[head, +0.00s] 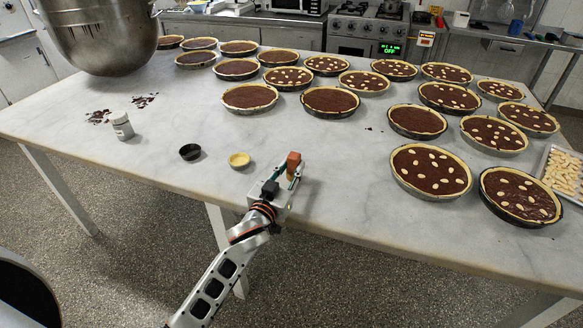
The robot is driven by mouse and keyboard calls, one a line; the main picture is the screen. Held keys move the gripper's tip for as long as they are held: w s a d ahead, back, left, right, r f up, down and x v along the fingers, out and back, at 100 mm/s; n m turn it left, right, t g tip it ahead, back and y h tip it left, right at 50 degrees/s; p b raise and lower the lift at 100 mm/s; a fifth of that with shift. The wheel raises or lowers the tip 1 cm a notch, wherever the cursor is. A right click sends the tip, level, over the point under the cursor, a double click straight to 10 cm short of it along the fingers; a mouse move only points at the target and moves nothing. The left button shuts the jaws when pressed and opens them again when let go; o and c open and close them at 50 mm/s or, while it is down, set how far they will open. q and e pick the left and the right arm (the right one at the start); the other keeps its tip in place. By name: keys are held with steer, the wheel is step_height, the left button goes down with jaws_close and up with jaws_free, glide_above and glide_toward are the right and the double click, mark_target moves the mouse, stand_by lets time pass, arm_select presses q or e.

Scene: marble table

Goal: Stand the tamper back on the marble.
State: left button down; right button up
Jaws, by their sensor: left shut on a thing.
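My left gripper (291,170) reaches in from below over the front edge of the marble table (200,110). It is shut on the tamper (293,159), a reddish-brown wooden block-like piece that shows at the fingertips. The gripper hides the lower part of the tamper, so I cannot tell whether it touches the marble. My right gripper is not in view.
A small yellow tart shell (239,160), a small black tin (189,152) and a grey-white jar (122,126) stand left of the gripper. Several chocolate tarts (431,169) fill the right and back. A steel bowl (100,35) is back left. Bare marble surrounds the gripper.

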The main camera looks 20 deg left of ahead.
arm_select(q)
steer(key=c, duration=1.7)
jaws_free()
steer(key=shift+f, duration=0.15)
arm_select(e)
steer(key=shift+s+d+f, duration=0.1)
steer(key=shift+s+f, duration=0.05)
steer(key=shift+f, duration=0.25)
